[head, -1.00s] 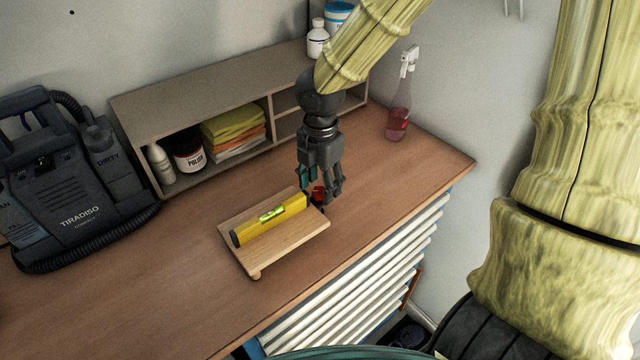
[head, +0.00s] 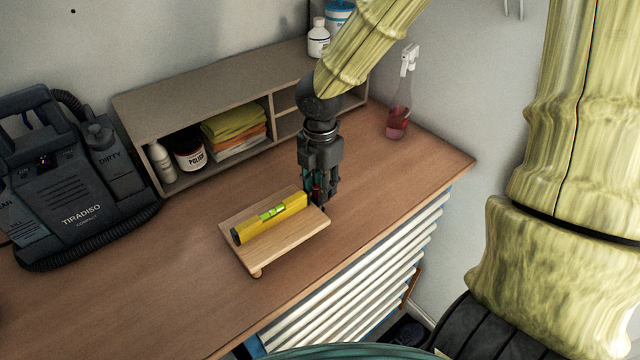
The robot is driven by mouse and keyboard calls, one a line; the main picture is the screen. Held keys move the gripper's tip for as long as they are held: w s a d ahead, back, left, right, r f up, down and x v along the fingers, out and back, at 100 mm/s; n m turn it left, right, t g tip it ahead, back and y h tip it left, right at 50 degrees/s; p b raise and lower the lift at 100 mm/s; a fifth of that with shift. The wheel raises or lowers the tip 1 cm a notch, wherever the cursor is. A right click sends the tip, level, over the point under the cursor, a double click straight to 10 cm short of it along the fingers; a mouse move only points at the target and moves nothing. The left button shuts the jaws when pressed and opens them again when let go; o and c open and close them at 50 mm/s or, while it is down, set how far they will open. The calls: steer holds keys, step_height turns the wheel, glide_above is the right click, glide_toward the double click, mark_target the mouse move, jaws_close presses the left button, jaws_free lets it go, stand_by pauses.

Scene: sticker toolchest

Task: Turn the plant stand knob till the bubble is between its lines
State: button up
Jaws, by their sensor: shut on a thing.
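The plant stand (head: 283,250) is a small wooden board on short feet on the workbench. A yellow spirit level (head: 250,229) lies on it. Its green vial (head: 272,212) shows, but the bubble is too small to place against its lines. The red knob (head: 317,194) is at the stand's right back corner, mostly hidden by my fingers. My gripper (head: 318,197) points down there and is shut on the knob.
A grey shelf unit (head: 200,90) with cloths, a polish tub and a bottle stands behind. A pink spray bottle (head: 398,118) stands at the back right. A dark Tiradiso machine (head: 75,190) is at the left. The bench (head: 190,290) is clear in front of the stand.

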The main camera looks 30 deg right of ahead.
steer(key=shift+m, duration=0.3)
steer(key=shift+m+p, duration=0.55)
steer(key=shift+m, duration=0.45)
steer(key=shift+m+p, duration=0.45)
steer(key=shift+m, duration=1.05)
steer(key=o, duration=1)
steer(key=shift+o, duration=0.2)
step_height(320, 180, up, 12)
